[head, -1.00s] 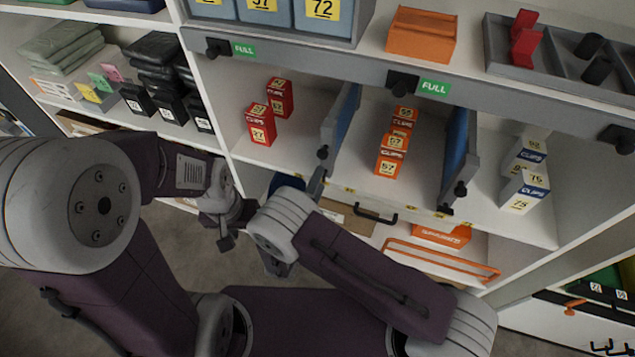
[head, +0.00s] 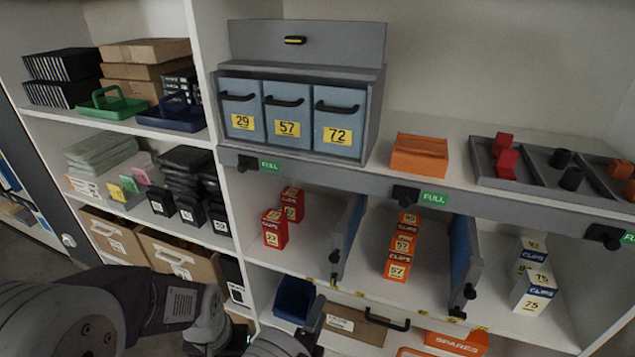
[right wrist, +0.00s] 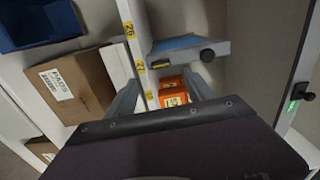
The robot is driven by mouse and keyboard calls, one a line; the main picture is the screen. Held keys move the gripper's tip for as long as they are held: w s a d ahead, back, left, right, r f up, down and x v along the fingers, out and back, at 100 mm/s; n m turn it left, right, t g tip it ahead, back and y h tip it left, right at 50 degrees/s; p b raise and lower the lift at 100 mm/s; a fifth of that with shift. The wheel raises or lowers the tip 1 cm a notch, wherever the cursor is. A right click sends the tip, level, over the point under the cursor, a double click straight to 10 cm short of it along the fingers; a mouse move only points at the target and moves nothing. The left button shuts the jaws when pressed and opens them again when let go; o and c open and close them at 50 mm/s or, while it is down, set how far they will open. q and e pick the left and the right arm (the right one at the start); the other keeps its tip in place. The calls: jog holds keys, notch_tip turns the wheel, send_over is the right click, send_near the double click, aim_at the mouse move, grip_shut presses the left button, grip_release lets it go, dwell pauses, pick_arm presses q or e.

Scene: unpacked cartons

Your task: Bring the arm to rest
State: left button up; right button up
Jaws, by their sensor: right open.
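My right gripper (head: 312,322) shows at the bottom of the head view, in front of the shelf by a blue bin. In the right wrist view its two fingers (right wrist: 163,95) stand apart with nothing held between them. Orange clip boxes (right wrist: 173,90) show beyond the gap, inside a shelf compartment. My left arm (head: 165,305) comes in from the lower left. Its gripper (head: 238,338) is mostly cut off at the bottom edge, so its jaws cannot be made out.
Red (head: 274,228), orange (head: 398,262) and blue-white (head: 533,290) clip boxes stand in compartments split by dividers (head: 465,262). A blue bin (head: 293,300) and a carton (head: 352,322) sit below. A grey drawer unit (head: 372,110) and an orange box (head: 419,155) stand above.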

jog(key=w+d+r+m+g+h, duration=0.3)
jog(key=w+d+r+m+h, duration=0.35)
jog(key=d+r, duration=0.4)
jog(key=s+d+r+m+g+h, duration=0.1)
jog(key=s+d+r+m+g, duration=0.1)
jog(key=d+m+g, duration=0.35)
jog(key=s+d+r+m+g+h, duration=0.1)
jog(key=s+d+r+m+g, duration=0.15)
jog(key=d, duration=0.65)
jog(key=s+d+f+m+g+y, duration=0.2)
jog(key=s+d+m+g+y, duration=0.15)
jog(key=s+m, duration=0.5)
jog(key=s+d+f+m+g+y, duration=0.25)
jog(key=s+m+g, duration=0.25)
jog(key=s+m, duration=0.35)
jog(key=a+f+m+t+y, duration=0.4)
jog(key=a+m+y, duration=0.5)
jog(key=a+m, duration=0.75)
notch_tip(320, 180, up, 13)
jog(key=d+m+p, duration=0.2)
jog(key=d+p, duration=0.1)
jog(key=p, duration=1)
jog(key=shift+w, duration=0.3)
